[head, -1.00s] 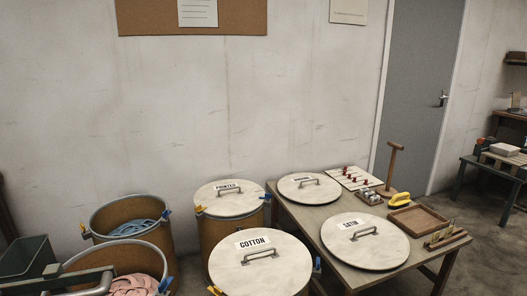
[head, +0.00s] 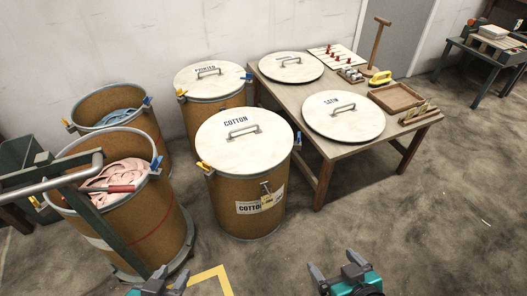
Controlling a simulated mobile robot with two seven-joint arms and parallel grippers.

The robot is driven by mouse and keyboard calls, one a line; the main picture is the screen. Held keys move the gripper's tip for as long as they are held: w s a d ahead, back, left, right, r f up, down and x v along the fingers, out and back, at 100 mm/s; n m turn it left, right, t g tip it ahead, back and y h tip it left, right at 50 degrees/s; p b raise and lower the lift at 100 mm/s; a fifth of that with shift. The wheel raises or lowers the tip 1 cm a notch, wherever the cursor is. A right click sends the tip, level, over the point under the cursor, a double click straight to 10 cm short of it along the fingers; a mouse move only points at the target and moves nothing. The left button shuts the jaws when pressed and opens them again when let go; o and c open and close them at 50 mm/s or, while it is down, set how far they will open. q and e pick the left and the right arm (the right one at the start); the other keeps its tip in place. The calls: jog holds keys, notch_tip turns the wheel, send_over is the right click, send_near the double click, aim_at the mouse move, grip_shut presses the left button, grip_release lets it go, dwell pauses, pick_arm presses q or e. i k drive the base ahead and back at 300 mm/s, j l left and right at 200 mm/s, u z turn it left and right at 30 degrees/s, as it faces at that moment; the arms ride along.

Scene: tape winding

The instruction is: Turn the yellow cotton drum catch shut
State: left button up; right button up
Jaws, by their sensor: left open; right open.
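The cotton drum (head: 226,195) stands in the middle of the head view, brown with a white lid (head: 243,136) marked COTTON seated on top. Its yellow catch (head: 204,167) sits on the left of the rim. A blue catch (head: 298,139) is on the right of the rim. Whether either catch is shut is too small to tell. My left gripper (head: 167,282) is at the bottom edge, open and empty, in front of the drums. My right gripper (head: 338,272) is at the bottom, open and empty, right of the cotton drum. Both are apart from the drum.
An open drum of pink cloth (head: 148,222) stands on the left, with a green-and-grey handled frame (head: 65,180) in front. Behind are an open drum of blue cloth (head: 101,108) and the printed drum (head: 214,112). A table (head: 345,148) holds two lids. Floor at right is clear.

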aim_at(206, 166)
jog(key=i+j+u, duration=0.2)
jog(key=u, duration=0.15)
jog(key=i+j+u, duration=0.15)
jog(key=u, duration=0.25)
jog(key=i+u, duration=0.35)
